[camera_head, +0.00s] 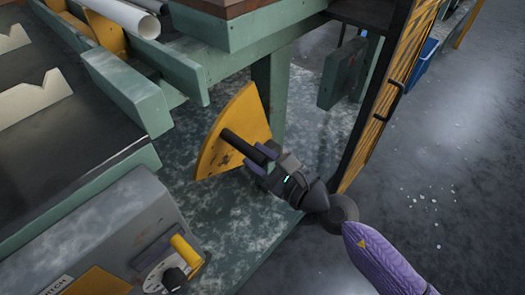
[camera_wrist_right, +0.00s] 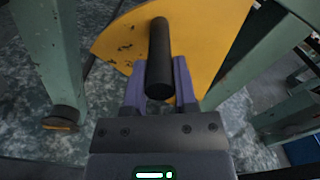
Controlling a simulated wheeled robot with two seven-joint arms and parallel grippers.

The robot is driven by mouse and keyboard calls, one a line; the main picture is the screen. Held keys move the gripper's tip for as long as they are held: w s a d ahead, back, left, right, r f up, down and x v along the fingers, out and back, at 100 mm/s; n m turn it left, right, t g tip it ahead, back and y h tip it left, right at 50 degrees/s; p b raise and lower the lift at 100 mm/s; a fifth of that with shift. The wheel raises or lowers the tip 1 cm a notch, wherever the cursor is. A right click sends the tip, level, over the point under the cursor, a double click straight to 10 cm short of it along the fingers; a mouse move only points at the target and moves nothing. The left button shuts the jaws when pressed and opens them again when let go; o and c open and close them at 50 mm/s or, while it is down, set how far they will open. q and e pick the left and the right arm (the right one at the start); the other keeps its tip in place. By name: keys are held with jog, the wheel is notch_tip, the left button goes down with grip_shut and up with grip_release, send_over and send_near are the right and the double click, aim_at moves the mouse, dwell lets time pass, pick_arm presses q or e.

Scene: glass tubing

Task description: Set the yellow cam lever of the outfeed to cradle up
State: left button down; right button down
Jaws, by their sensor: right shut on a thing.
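The yellow cam lever is a worn, fan-shaped yellow plate (camera_head: 238,118) with a black rod handle (camera_head: 240,145), beside the green frame. In the right wrist view the plate (camera_wrist_right: 215,40) fills the upper middle and the handle (camera_wrist_right: 160,55) points toward the camera. My right gripper (camera_head: 264,160) is shut on the black handle, with its purple fingers on either side of it, as the right wrist view also shows (camera_wrist_right: 158,88). The plate's pivot is not clear. My left gripper is out of view.
Green frame legs (camera_head: 270,88) stand behind the lever. A yellow-striped panel (camera_head: 385,95) rises to the right. A grey control box (camera_head: 100,240) with a small yellow handle and black knob is at lower left. White tubing (camera_head: 125,15) lies at the top left. Open floor lies right.

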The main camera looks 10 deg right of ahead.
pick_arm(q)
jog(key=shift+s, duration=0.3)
pick_arm(e)
jog(key=shift+c, duration=2)
grip_release()
jog(key=shift+s+d, duration=0.15)
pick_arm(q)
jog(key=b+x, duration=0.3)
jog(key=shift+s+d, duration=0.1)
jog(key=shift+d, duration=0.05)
pick_arm(e)
jog(key=v, duration=0.9)
jog(key=shift+s+d, duration=0.2)
jog(key=shift+s, duration=0.05)
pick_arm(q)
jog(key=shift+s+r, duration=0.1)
